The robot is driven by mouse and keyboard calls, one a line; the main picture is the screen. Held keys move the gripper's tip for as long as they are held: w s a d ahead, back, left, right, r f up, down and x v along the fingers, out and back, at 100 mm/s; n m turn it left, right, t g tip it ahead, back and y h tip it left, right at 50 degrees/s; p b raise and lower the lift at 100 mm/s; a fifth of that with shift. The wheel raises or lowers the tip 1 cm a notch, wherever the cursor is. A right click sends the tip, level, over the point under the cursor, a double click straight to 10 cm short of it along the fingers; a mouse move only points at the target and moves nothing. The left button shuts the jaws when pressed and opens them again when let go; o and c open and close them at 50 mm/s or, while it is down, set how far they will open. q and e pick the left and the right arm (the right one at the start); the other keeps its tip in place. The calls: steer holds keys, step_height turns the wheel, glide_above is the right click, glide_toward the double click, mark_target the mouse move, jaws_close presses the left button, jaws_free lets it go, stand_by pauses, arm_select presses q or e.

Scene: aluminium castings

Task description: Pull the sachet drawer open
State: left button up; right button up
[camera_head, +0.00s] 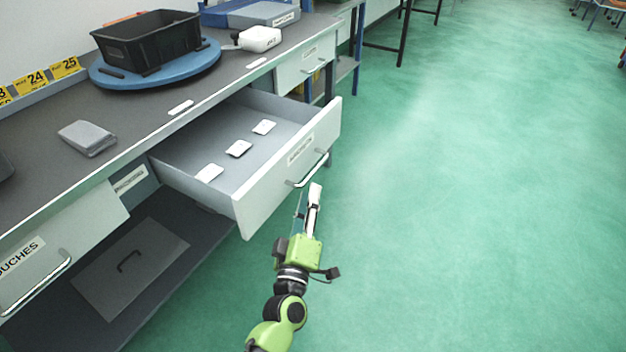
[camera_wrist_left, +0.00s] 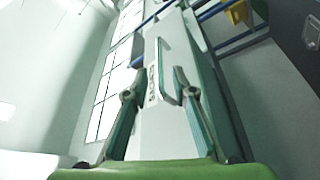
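The sachet drawer (camera_head: 285,175) stands pulled well out from under the bench, with three small white sachets (camera_head: 238,148) lying flat inside. Its bar handle (camera_head: 308,172) is on the front panel, and it also shows in the left wrist view (camera_wrist_left: 165,65). My left gripper (camera_head: 313,192) is just in front of the drawer front, close to the handle. In the left wrist view its two fingers (camera_wrist_left: 154,88) are spread apart with nothing between them, and the handle appears beyond the fingertips. It looks clear of the handle. My right gripper is not in view.
A closed drawer (camera_head: 60,250) is at lower left, and another (camera_head: 305,65) lies farther along the bench. A black crate (camera_head: 150,45) rests on a blue turntable (camera_head: 205,65). A grey block (camera_head: 87,137) lies on the bench. The green floor (camera_head: 470,200) to the right is clear.

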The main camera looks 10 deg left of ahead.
arm_select(q)
steer(key=shift+v, duration=1.75)
